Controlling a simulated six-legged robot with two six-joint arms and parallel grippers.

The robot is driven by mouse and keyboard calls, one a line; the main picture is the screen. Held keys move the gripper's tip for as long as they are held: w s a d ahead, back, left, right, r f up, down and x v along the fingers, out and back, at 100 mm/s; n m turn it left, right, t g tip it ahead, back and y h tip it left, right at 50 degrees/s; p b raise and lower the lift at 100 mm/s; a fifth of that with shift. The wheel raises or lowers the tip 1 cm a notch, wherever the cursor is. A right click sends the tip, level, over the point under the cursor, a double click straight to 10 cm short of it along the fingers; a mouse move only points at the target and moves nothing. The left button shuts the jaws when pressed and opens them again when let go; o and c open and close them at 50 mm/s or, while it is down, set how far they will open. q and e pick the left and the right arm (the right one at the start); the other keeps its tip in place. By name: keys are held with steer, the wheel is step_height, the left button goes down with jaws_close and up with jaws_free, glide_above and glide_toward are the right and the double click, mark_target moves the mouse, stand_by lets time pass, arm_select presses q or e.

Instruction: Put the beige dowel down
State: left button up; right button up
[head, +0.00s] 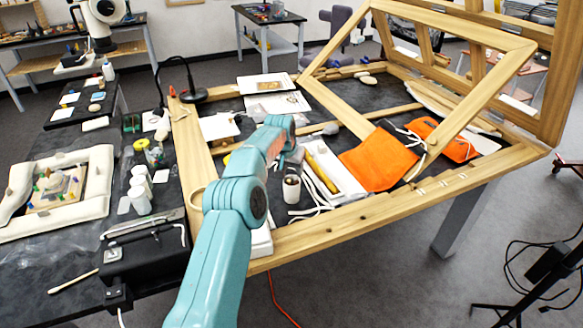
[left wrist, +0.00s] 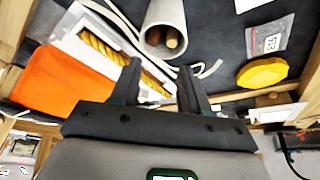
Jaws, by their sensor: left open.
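A pale cup (left wrist: 166,14) holds two round wooden ends in the left wrist view, one tan (left wrist: 172,41) and one darker brown (left wrist: 153,38). The tan one may be the beige dowel, but I cannot tell for certain. The cup (head: 292,189) also stands on the dark table in the head view. My left gripper (left wrist: 160,66) is open, its fingers apart with nothing seen between them, and the cup's mouth shows beyond the fingertips. In the head view my left arm mostly hides this gripper (head: 292,156). My right gripper is not in view.
A white tray (head: 345,183) with a yellow rod (head: 322,170) lies right of the cup, beside an orange cloth (head: 380,160). White cords (head: 318,190) lie near the cup. A raised wooden frame (head: 455,115) stands behind. A yellow disc (left wrist: 262,72) shows in the wrist view.

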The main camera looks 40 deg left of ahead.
arm_select(q)
step_height(320, 180, up, 7)
steer(key=p, duration=0.5)
steer(key=shift+d, duration=0.1)
stand_by(0.3)
